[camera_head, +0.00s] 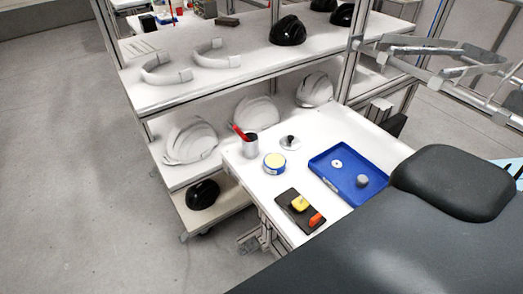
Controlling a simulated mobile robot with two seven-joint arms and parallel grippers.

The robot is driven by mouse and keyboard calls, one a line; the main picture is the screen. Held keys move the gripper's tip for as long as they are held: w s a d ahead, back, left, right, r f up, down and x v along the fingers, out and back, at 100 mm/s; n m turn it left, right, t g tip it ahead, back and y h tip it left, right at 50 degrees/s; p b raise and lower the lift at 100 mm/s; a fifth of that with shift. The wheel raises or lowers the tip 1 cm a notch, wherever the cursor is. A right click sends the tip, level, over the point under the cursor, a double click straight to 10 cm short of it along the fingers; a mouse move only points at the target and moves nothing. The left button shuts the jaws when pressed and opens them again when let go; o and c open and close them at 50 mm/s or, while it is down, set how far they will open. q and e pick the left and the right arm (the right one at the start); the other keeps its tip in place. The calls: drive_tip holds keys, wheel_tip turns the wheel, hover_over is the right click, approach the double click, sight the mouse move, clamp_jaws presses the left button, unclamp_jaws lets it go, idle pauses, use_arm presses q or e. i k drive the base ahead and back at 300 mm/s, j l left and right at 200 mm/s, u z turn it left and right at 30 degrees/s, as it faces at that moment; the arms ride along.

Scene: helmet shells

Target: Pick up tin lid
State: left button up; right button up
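A small silvery disc with a black knob on top, which looks like the tin lid (290,143), lies on the white table near its back edge. A round blue tin (274,164) with a pale yellow top stands just in front of it and to its left, apart from it. Neither of my grippers is in view, and nothing is seen touching the lid.
A grey cup (250,148) with a red item stands left of the lid. A blue tray (328,178) holds a white ring and a grey cylinder. A dark mat (287,196) bears yellow and orange items. Shelves with helmets stand behind the white table (262,186). A large dark form covers the lower right.

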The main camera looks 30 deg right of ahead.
sight(290, 143)
drive_tip(key=z, duration=1.25)
